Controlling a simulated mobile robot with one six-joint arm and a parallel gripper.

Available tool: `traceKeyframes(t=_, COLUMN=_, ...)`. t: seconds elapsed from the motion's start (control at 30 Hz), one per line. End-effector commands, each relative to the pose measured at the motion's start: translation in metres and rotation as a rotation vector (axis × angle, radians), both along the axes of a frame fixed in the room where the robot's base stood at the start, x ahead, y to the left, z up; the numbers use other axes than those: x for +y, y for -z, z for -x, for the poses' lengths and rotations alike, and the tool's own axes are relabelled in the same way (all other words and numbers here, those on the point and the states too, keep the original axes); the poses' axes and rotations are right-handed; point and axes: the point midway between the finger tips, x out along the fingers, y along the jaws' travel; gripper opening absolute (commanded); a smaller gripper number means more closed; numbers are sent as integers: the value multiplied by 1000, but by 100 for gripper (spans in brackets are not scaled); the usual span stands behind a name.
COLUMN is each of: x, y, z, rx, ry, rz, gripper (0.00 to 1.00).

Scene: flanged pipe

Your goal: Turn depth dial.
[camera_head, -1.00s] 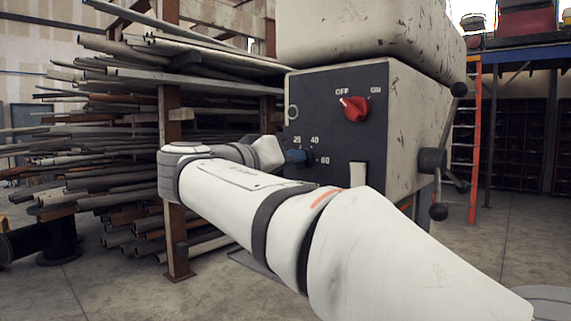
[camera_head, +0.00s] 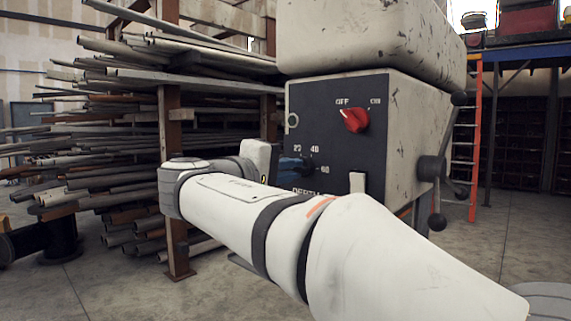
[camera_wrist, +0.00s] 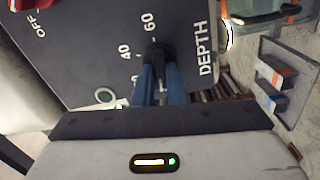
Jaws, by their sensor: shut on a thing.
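The depth dial is a small black knob (camera_wrist: 158,57) on the dark control panel (camera_wrist: 85,40), beside the printed "DEPTH" and the numbers 40 and 60. My gripper (camera_wrist: 159,68) has two blue fingers, which are shut on the dial from either side. The fingertips partly hide the knob, and I cannot read where its pointer sits. In the head view my arm reaches in from the lower right, and my wrist stands in front of the panel's left edge, with the fingers and dial small and dark there.
A red OFF/ON switch (camera_head: 355,119) sits above the dial, its white mark toward OFF. A lever hub with ball knobs (camera_head: 432,168) sticks out at the machine's right side. A rack of pipes (camera_head: 90,150) stands at the left. Grey floor (camera_head: 480,250) is open at the right.

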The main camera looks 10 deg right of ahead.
Motion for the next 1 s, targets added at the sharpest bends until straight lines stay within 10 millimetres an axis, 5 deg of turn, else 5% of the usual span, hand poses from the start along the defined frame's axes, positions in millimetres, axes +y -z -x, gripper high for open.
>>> traceKeyframes(t=0.9, x=2, y=0, z=-1, rx=148, ry=-7, rz=111, gripper=0)
traceKeyframes(t=0.93, x=2, y=0, z=-1, rx=148, ry=-7, rz=111, gripper=12)
traceKeyframes(t=1.0, x=2, y=0, z=-1, rx=149, ry=-7, rz=110, gripper=17)
